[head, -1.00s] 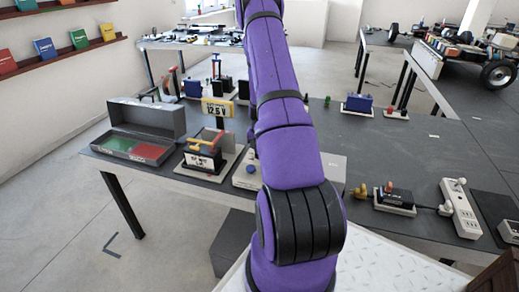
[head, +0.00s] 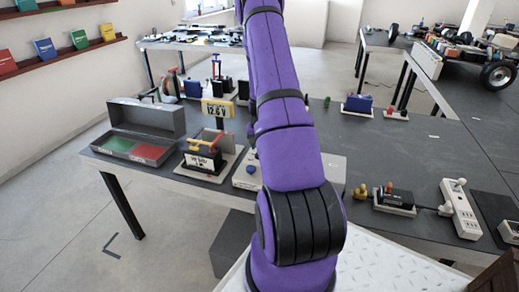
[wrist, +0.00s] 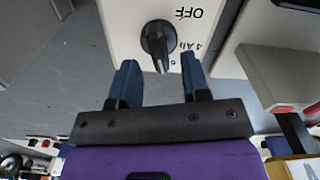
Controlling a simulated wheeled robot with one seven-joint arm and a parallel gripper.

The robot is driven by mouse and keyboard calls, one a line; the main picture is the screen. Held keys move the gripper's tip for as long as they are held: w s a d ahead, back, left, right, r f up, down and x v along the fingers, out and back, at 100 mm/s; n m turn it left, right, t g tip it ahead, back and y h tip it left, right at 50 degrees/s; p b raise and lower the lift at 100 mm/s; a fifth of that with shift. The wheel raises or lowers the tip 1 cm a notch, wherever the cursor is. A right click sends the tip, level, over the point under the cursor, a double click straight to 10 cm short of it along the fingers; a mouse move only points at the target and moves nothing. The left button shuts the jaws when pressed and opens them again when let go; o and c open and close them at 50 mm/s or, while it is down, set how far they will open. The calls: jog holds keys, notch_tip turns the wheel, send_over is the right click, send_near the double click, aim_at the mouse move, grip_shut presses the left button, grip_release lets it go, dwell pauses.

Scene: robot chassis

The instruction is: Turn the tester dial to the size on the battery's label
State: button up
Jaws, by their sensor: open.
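In the wrist view, a black dial knob (wrist: 156,40) sits on a white panel (wrist: 125,22) marked upside down with OFF, 4 Ah and a partly visible 6. Its narrow end points down in the picture, near the 6. My gripper (wrist: 158,66) is open, its two blue fingers on either side of the knob's lower end; contact cannot be told. In the head view, a battery (head: 203,159) with a white label stands on a pale base; its label is too small to read surely. My arm hides my gripper and the dial there.
An open grey case (head: 150,117) with green and red compartments stands left of the battery.

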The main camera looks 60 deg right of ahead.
notch_tip(320, 180, up, 9)
jog(key=shift+f, duration=0.15)
dwell(0.7)
